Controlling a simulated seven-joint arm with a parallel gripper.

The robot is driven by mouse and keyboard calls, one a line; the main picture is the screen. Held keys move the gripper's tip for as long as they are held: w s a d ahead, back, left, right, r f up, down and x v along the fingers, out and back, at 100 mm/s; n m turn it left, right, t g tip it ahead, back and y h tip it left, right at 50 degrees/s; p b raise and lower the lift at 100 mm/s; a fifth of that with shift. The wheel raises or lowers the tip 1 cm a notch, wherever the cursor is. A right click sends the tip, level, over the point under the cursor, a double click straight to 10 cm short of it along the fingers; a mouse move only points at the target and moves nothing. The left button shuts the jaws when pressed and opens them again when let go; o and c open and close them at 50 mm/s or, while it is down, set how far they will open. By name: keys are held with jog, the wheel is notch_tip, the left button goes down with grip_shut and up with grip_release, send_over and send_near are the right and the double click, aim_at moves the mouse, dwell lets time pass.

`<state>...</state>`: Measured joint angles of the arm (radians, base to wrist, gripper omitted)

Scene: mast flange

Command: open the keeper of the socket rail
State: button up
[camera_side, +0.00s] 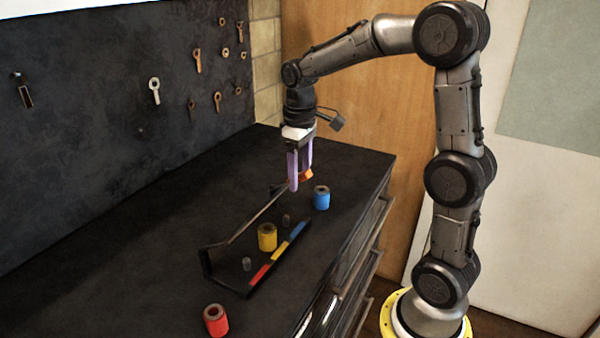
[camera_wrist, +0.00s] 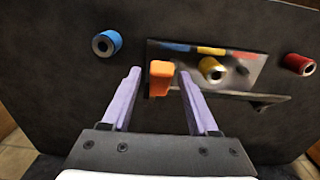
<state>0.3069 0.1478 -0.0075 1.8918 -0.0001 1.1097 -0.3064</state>
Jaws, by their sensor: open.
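The socket rail (camera_side: 222,270) is a dark plate on the bench with a red, yellow and blue strip (camera_side: 279,252) along its near edge. Its keeper is a thin bar (camera_side: 258,214) along the far side, with an orange grip (camera_side: 307,175) at its right end. The grip also shows in the wrist view (camera_wrist: 160,78). A yellow socket (camera_side: 267,238) stands in the middle of the rail, beside the yellow part of the strip. My gripper (camera_side: 300,180) is open, its lilac fingers on either side of the orange grip. Contact with it cannot be told.
Bare grey posts (camera_side: 247,264) stand on either side of the yellow socket. A blue socket (camera_side: 321,198) and a red socket (camera_side: 215,320) stand loose on the bench (camera_side: 130,250). The bench left of the rail is clear.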

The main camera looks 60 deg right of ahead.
grip_shut()
dwell(1.3)
